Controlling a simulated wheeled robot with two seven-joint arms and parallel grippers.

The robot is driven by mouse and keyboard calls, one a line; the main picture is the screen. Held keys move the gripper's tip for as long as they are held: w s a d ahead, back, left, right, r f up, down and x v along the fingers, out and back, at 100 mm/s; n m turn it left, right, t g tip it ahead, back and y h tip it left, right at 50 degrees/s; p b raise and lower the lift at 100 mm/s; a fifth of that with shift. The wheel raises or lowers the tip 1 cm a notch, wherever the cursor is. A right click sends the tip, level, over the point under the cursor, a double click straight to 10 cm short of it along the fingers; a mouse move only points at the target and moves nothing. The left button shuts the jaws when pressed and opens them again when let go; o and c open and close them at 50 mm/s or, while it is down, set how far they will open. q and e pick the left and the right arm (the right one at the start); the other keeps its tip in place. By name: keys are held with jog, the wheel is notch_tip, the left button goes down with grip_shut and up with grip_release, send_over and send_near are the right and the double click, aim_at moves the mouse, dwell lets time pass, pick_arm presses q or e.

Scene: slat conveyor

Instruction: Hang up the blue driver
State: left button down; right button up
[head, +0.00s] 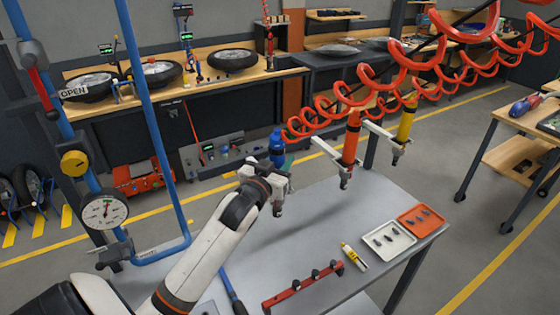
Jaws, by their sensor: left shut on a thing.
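The blue driver (277,147) is upright, with its blue body above my left gripper (273,183) and its dark tip below it. My left gripper is shut on the driver, above the far left part of the grey table (320,215). An orange-red driver (351,140) hangs upright in a pale bracket (326,148) to the right. A yellow driver (405,122) hangs in another pale bracket (377,128) farther right. Any bracket for the blue driver is hidden or cannot be made out behind my gripper. My right gripper is not in view.
Red coiled hoses (375,85) run above the drivers. On the table are a red rail (302,287), a yellow-and-white tube (354,257), a white tray (407,237) and an orange tray (436,222). A blue frame with a gauge (103,209) stands left. The table's middle is clear.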

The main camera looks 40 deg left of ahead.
pick_arm(q)
jog(key=shift+f, duration=0.2)
dwell(0.3)
jog(key=c, duration=0.9)
grip_release()
jog(key=shift+f, duration=0.15)
jog(key=s+b, duration=0.1)
jog(key=s, duration=0.3)
jog(key=s+d+b, duration=0.1)
jog(key=s+b, duration=0.1)
jog(key=s, duration=0.2)
jog(key=s+d+b, duration=0.1)
jog(key=s+b, duration=0.1)
jog(key=s, duration=0.2)
jog(key=shift+d, duration=0.2)
